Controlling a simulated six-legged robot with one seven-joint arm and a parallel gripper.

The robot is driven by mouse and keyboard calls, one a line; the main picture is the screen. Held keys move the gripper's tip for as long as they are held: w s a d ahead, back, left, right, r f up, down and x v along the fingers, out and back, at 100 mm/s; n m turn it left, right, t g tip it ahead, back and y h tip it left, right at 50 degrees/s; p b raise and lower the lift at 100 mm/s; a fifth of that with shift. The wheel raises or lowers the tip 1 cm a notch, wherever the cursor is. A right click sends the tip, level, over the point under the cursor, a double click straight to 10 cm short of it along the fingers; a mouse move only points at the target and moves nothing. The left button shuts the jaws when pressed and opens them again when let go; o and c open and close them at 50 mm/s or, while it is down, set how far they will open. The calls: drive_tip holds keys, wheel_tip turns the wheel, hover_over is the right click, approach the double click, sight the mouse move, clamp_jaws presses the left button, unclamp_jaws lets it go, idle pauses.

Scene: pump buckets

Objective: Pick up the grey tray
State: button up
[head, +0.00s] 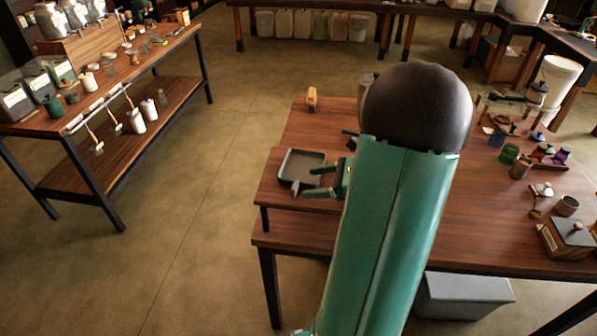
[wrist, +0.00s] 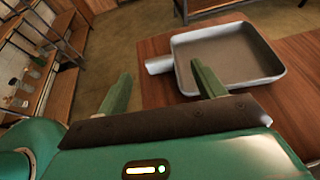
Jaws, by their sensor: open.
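The grey tray (head: 300,166) is shallow and square and lies on a raised wooden platform at the left end of the table in the head view. In the wrist view the tray (wrist: 230,58) is empty and upright, with a short handle (wrist: 159,65) pointing left. My gripper (head: 312,181) is open at the tray's near right side, its green fingers pointing left. In the wrist view my gripper (wrist: 160,69) shows both fingers apart with nothing held. The handle appears beyond the gap between them; I cannot tell any contact. My arm hides part of the table.
The wooden platform (head: 278,196) ends close to the tray's left. A yellowish block (head: 312,98) stands behind it. Cups, lids and a wooden box (head: 566,240) stand on the table's right. A shelf table (head: 110,90) stands left across free floor.

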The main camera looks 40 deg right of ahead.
sight(298, 184)
drive_tip(key=shift+w+a+f, duration=0.1)
drive_tip(key=shift+a, duration=0.15)
drive_tip(key=shift+x, duration=2.9)
drive_tip(key=shift+w+d+f, duration=0.1)
drive_tip(key=shift+c, duration=0.4)
drive_tip(key=c, duration=1)
